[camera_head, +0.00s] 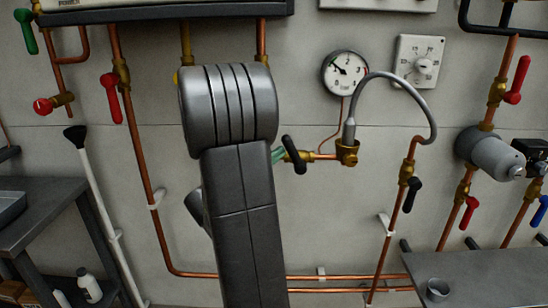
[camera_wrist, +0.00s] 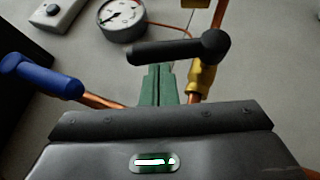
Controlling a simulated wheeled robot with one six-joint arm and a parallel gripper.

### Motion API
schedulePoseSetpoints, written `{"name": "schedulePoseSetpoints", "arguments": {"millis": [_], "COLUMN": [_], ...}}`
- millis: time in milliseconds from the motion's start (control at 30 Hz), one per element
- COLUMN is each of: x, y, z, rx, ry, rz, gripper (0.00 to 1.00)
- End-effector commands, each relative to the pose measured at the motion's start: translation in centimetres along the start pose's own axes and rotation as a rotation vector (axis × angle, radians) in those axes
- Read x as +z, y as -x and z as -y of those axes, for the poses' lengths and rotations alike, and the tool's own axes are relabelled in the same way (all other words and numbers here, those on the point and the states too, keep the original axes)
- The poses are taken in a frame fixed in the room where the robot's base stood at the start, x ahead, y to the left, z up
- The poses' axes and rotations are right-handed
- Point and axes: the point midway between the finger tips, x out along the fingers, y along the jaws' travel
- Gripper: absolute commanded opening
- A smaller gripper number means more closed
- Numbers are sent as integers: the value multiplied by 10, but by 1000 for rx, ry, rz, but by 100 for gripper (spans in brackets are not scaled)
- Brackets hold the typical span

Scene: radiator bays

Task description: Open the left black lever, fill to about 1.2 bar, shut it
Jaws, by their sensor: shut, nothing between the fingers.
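The left black lever (camera_head: 294,155) sits on a brass valve on a short horizontal copper pipe and lies steeply across that pipe. In the wrist view the black lever (camera_wrist: 165,51) spans above my fingertips. My gripper (camera_head: 279,155) has green fingers, shut and empty, close beside the lever; the fingers (camera_wrist: 158,78) point at it, and I cannot tell if they touch. The round gauge (camera_head: 345,73) hangs above right; its needle points up-left, too small to read exactly. It also shows in the wrist view (camera_wrist: 122,18). A second black lever (camera_head: 411,194) sits right, along its vertical pipe.
A grey hose (camera_head: 410,86) arcs between the two valves. A dial plate (camera_head: 419,61) is beside the gauge. Red levers (camera_head: 112,97) and a green lever (camera_head: 26,31) are at left. A grey shelf (camera_head: 470,275) stands lower right. A blue lever (camera_wrist: 40,75) shows in the wrist view.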

Motion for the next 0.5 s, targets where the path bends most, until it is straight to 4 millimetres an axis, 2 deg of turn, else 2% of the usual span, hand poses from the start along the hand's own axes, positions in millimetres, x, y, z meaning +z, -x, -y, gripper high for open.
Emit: {"name": "schedulePoseSetpoints", "arguments": {"millis": [500], "x": [9], "y": [-13], "z": [-9], "rx": [-180], "ry": [-128], "rz": [2], "gripper": [0]}}
